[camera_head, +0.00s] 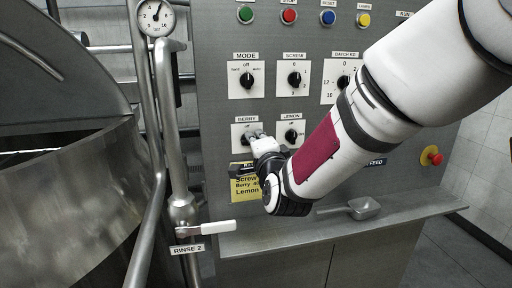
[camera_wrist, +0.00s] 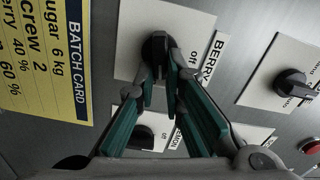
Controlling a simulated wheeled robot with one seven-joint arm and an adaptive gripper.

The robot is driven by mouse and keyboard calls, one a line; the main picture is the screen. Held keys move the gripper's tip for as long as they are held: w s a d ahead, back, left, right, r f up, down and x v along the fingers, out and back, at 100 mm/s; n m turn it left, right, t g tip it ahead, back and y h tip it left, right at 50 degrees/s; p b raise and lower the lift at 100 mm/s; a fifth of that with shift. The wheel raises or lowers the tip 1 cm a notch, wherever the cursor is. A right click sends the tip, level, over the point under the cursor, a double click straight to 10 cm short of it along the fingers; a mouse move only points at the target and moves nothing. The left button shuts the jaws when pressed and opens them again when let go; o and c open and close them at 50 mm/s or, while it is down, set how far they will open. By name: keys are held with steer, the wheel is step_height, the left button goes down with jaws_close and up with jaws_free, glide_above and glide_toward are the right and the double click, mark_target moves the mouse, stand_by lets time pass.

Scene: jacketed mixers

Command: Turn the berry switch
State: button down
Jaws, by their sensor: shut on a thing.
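The berry switch is a black knob (camera_wrist: 156,46) on a white plate (camera_wrist: 135,58) labelled BERRY in the wrist view. In the head view its plate (camera_head: 237,131) is at the lower left of the panel's switches, partly hidden by my gripper (camera_head: 255,136). In the wrist view my gripper (camera_wrist: 161,80) has its fingertips closed around the knob, one on each side. The knob's lower part is hidden between the fingers, and its exact pointer position is hard to tell.
The lemon switch (camera_head: 291,135) is close on the right, the mode switch (camera_head: 247,80) above. A yellow batch card (camera_head: 244,190) is below. A metal scoop (camera_head: 362,208) lies on the ledge. Pipes and a rinse valve handle (camera_head: 207,228) stand at left.

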steer(key=shift+f+m+b, duration=0.3)
steer(key=shift+m+b, duration=0.65)
steer(key=shift+m, duration=0.25)
steer(key=c, duration=1.7)
jaws_free()
steer(key=shift+v, duration=3.75)
